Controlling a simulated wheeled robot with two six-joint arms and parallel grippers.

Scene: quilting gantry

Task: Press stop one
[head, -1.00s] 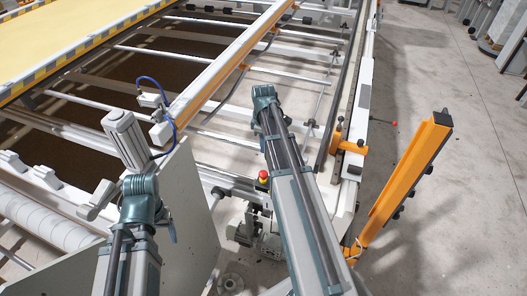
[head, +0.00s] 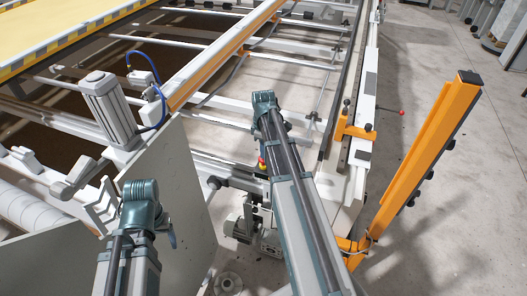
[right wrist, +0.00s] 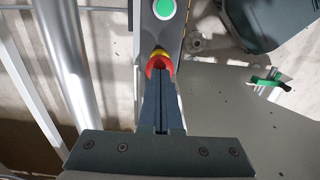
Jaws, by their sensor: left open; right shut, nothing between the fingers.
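The stop button is a red mushroom head on a yellow collar. In the head view the button (head: 261,163) shows beside my right forearm, partly hidden. In the right wrist view the red button (right wrist: 159,63) lies directly beyond the fingertips. My right gripper (right wrist: 160,73) is shut and empty, its tips overlapping the near edge of the red head in the picture. I cannot tell whether they touch it. In the head view my right arm hides that gripper. My left arm stands at the lower left; its gripper does not show.
A green button (right wrist: 164,9) sits on the same grey panel beyond the red one. A green-handled part (right wrist: 270,83) is at the right. An orange post (head: 430,150) stands on the right by open floor. A white panel (head: 175,200) stands between my arms.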

